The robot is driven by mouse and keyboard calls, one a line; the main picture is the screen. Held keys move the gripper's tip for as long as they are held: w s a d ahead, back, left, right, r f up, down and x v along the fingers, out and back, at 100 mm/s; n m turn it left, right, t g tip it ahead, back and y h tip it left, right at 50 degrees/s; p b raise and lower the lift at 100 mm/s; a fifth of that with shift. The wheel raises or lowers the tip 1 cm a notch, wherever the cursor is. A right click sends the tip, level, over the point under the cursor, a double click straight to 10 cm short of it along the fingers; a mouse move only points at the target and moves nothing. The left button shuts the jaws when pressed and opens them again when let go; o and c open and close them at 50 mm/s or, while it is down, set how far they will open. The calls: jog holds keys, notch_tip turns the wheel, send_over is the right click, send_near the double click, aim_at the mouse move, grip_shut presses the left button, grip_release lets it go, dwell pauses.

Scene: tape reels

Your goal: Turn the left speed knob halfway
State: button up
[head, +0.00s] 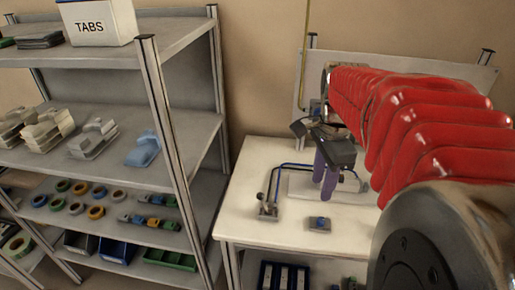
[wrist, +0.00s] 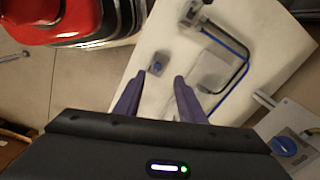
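A small grey block with a blue knob (head: 320,222) sits near the front of the white bench; it also shows in the wrist view (wrist: 157,68). A larger blue knob (wrist: 284,146) on a pale plate shows at the lower right of the wrist view. I cannot tell which of these is the left speed knob. My gripper (head: 325,180) has purple fingers pointing down over the bench, behind the small block in the head view. In the wrist view its fingers (wrist: 156,90) are apart with nothing between them.
Blue tubing (head: 285,166) runs from a metal bracket (head: 268,208) across the white bench (head: 240,195). A board (head: 420,68) stands behind. A grey shelf rack (head: 185,120) with reels and bins stands left. The bench's front left is mostly clear.

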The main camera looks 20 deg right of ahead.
aim_at(322, 220)
jog(key=shift+s+d+f+m, duration=0.1)
jog(key=shift+d+m, duration=0.45)
jog(key=shift+d, duration=0.1)
jog(key=shift+s+d+f+m, duration=0.1)
jog(key=shift+d+m, duration=0.45)
jog(key=shift+d, duration=0.05)
notch_tip(322, 220, down, 14)
jog(key=shift+r, duration=0.1)
jog(key=shift+c, duration=0.6)
grip_shut()
jog(key=shift+d, duration=0.1)
